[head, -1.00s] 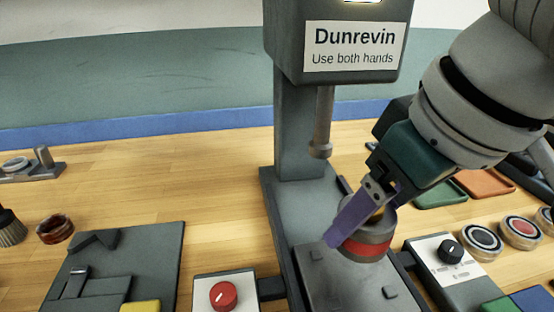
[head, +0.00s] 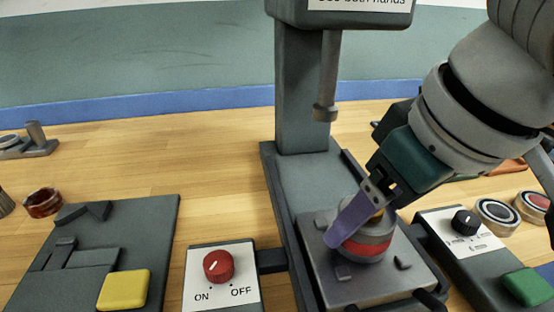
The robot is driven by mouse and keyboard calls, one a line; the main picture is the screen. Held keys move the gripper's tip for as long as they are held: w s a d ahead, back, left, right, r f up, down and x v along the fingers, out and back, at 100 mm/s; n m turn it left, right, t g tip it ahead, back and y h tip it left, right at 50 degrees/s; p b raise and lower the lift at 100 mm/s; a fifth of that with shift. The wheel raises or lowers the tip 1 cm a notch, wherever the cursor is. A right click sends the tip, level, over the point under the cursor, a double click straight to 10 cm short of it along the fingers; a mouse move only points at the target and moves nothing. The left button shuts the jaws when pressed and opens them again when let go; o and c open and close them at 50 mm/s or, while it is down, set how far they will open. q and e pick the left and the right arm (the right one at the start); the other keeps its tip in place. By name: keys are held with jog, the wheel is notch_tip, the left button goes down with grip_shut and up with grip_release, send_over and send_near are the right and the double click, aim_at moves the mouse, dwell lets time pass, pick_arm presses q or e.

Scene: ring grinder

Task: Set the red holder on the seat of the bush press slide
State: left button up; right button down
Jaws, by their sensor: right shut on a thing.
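The red holder (head: 370,248), a grey cylinder with a red band, is at the slide plate of the bush press. My right gripper (head: 350,222), with purple fingers, is shut on it from above and to the right. The slide (head: 345,285) is a dark grey plate with small raised blocks beside the holder. The holder looks upright and low over the plate; whether it touches the seat I cannot tell, as the holder and finger hide that spot. The press ram (head: 326,100) hangs above and behind. My left gripper is not in view.
A control box with a red knob (head: 218,266) stands left of the press, and one with a black knob (head: 465,222) right. A grey fixture (head: 150,225) with a yellow block (head: 123,290) is at the left. A dark red ring (head: 43,202) lies on the bench.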

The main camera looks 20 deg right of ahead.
jog(key=shift+w+r, duration=0.1)
grip_release()
jog(key=shift+r+p, duration=2.55)
jog(key=shift+r, duration=1.4)
